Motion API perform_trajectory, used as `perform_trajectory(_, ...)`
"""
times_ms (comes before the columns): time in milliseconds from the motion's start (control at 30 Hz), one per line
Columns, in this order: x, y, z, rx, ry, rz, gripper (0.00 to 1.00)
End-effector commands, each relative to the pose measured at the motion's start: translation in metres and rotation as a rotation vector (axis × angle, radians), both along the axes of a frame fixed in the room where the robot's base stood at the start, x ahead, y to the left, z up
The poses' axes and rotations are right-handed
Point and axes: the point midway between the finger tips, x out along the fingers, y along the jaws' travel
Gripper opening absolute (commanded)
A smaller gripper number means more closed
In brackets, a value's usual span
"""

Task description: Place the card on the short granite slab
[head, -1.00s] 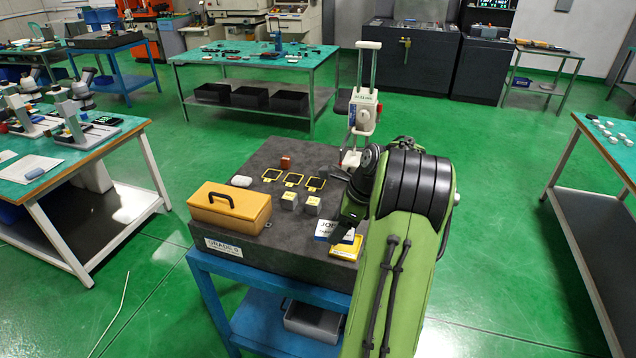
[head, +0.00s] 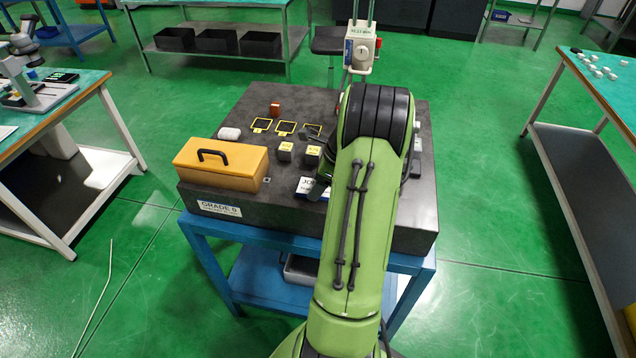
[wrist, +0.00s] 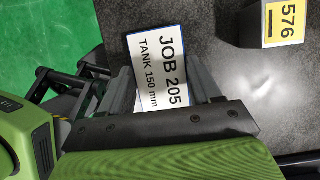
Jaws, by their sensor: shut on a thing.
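The white card (wrist: 160,70) with a blue edge reads "JOB 205 TANK 150 mm" in the wrist view. My gripper (wrist: 163,82) is shut on it, one finger at each side. In the head view the card (head: 309,187) shows low over the front part of the dark granite slab (head: 270,215), partly behind my arm. I cannot tell whether it touches the slab. The slab lies on a blue stand and bears a "GRADE 0" label. It is the only granite slab I can make out.
An orange box (head: 222,165) with a black handle sits at the slab's left front. Two small grey blocks (head: 313,154) with yellow labels stand behind the card.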

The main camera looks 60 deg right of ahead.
Motion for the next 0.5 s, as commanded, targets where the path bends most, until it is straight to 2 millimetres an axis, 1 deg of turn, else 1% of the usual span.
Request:
perform_trajectory(300,0.0001,-0.0002,-0.0024,-0.001,0.000,0.000,0.31)
perform_trajectory(333,0.0001,-0.0003,-0.0024,-0.002,-0.001,-0.001,0.66)
perform_trajectory(467,0.0002,-0.0002,-0.0020,-0.002,-0.001,0.000,0.86)
perform_trajectory(500,0.0001,-0.0002,-0.0019,-0.002,-0.001,0.000,0.89)
